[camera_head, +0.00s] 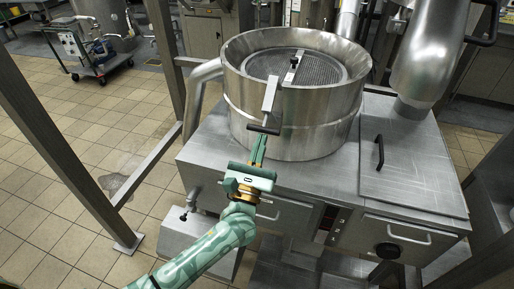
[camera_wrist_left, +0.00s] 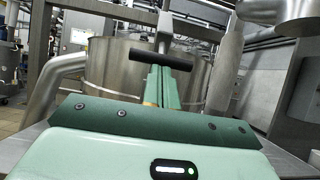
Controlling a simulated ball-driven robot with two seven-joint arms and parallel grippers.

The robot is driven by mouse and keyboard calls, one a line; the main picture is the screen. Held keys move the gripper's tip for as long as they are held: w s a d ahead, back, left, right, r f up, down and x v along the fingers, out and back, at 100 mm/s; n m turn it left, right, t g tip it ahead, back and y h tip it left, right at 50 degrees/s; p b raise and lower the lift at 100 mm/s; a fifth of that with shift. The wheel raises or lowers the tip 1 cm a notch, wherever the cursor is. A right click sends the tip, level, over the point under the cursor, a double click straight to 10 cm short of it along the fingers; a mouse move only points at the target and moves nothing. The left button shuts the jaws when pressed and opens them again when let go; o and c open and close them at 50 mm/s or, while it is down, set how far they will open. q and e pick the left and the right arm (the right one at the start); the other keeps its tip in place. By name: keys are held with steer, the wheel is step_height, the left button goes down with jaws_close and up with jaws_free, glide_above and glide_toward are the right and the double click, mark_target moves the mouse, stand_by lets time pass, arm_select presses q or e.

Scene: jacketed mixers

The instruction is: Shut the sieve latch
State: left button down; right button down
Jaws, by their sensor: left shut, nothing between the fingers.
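The sieve is a round steel drum (camera_head: 290,110) with a mesh screen (camera_head: 310,67) in its top, standing on a steel cabinet. Its latch has a flat metal arm (camera_head: 269,94) at the front of the rim and a dark crossbar handle (camera_head: 263,129). The handle (camera_wrist_left: 162,61) also shows in the left wrist view, in front of the drum (camera_wrist_left: 115,72). My left gripper (camera_head: 260,138) is shut and empty, its green fingers pointing at the handle, tips just below or at it. I cannot tell whether they touch. My right gripper is not in view.
The steel cabinet top (camera_head: 400,165) has a dark handle (camera_head: 379,152) on its right. A wide steel pipe (camera_head: 428,50) rises at the back right. A steel frame post (camera_head: 60,145) stands at the left. A wheeled cart (camera_head: 90,50) is far left.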

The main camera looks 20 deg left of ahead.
mark_target(269, 99)
arm_select(q)
steer(key=w+r+g+p, duration=0.1)
steer(key=r+p, duration=0.1)
steer(key=p, duration=0.1)
steer(key=w+r+g+p, duration=0.1)
steer(key=r+p, duration=0.1)
steer(key=p, duration=0.2)
steer(key=w+r+g+p, duration=0.1)
steer(key=r+g+p, duration=0.1)
steer(key=p, duration=0.2)
steer(key=shift+r, duration=0.2)
steer(key=shift+w+r+p, duration=0.25)
steer(key=shift+w+r, duration=0.05)
steer(key=shift+w, duration=0.2)
steer(key=shift+w+r+p, duration=0.2)
steer(key=shift+w+r, duration=0.05)
steer(key=shift+w, duration=0.2)
steer(key=shift+w+d+r, duration=0.1)
steer(key=shift+w+r, duration=0.35)
steer(key=shift+w, duration=0.15)
steer(key=shift+w+r, duration=0.1)
steer(key=shift+r, duration=0.1)
